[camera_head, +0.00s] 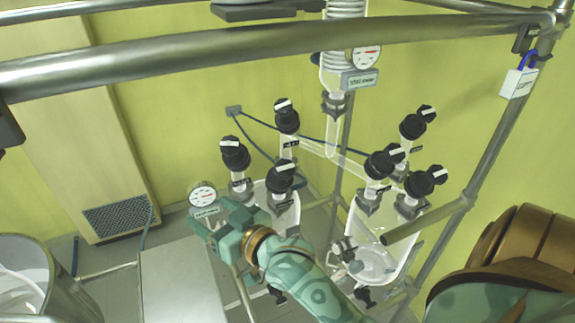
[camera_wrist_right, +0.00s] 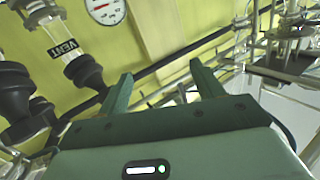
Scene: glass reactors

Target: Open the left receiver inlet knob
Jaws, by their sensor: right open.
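The left receiver (camera_head: 285,213) is a clear glass vessel, partly hidden behind my right gripper. Black knobs with white marks stand over it: an outer left knob (camera_head: 235,154), an upper knob (camera_head: 287,117) and a front knob (camera_head: 281,178). Their labels are too small to read in the head view, so I cannot tell which is the inlet knob. My right gripper (camera_head: 211,214) is open and empty, below and left of these knobs, apart from them. In the wrist view its fingers (camera_wrist_right: 160,72) are spread with nothing between them. My left gripper is out of view.
A gauge (camera_head: 203,196) sits just beyond the right gripper. The right receiver (camera_head: 373,262) carries its own black knobs. A glass neck labelled VENT (camera_wrist_right: 70,46) shows in the wrist view. Metal frame bars (camera_head: 250,50) cross above. A bucket (camera_head: 40,265) stands lower left.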

